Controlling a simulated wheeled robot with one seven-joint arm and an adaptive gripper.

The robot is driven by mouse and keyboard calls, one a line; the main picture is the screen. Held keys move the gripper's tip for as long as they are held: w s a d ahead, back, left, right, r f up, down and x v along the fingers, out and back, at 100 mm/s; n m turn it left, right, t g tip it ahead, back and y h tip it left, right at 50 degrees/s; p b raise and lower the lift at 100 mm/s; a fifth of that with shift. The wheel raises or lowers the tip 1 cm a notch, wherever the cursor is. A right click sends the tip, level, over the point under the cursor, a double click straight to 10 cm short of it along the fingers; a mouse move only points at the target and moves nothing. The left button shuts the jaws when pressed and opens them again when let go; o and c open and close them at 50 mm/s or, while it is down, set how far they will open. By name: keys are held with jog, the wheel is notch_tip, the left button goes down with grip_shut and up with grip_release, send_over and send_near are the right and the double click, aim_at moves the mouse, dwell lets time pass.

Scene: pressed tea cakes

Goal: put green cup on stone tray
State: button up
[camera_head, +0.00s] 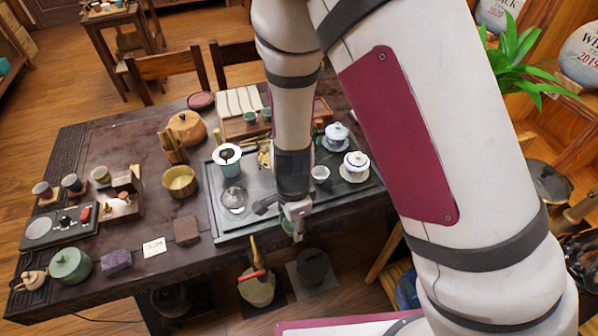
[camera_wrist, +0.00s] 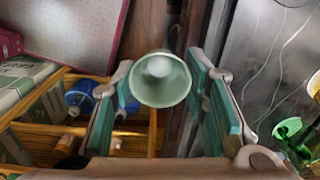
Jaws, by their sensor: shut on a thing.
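The green cup (camera_wrist: 160,82) is pale green. The wrist view looks into its round mouth, between the two teal-padded fingers of my gripper (camera_wrist: 163,100), which is shut on it. In the head view my gripper (camera_head: 297,215) points down at the front edge of the dark table. The stone tray (camera_head: 232,235) is a wide dark grey slab on the table, just behind and left of my gripper. My arm hides part of it.
On the tray stand a glass lid (camera_head: 234,200), a strainer on a cup (camera_head: 228,157), a white cup (camera_head: 320,173) and lidded bowls (camera_head: 355,165). A brown block (camera_head: 187,230) sits left of the tray. A bin (camera_head: 257,287) stands below the table edge.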

jog(key=shift+s+m, duration=0.5)
jog(key=shift+s, duration=0.1)
jog(key=w, duration=0.5)
jog(key=w+a+f, duration=0.1)
jog(key=w, duration=0.9)
jog(key=shift+w+a+f, duration=0.3)
jog(key=shift+w+a, duration=0.05)
jog(key=shift+a, duration=0.05)
jog(key=shift+f+p, duration=0.45)
jog(key=shift+f, duration=1.3)
jog(key=shift+f, duration=0.15)
jog(key=o, duration=1.1)
jog(key=shift+c, duration=0.2)
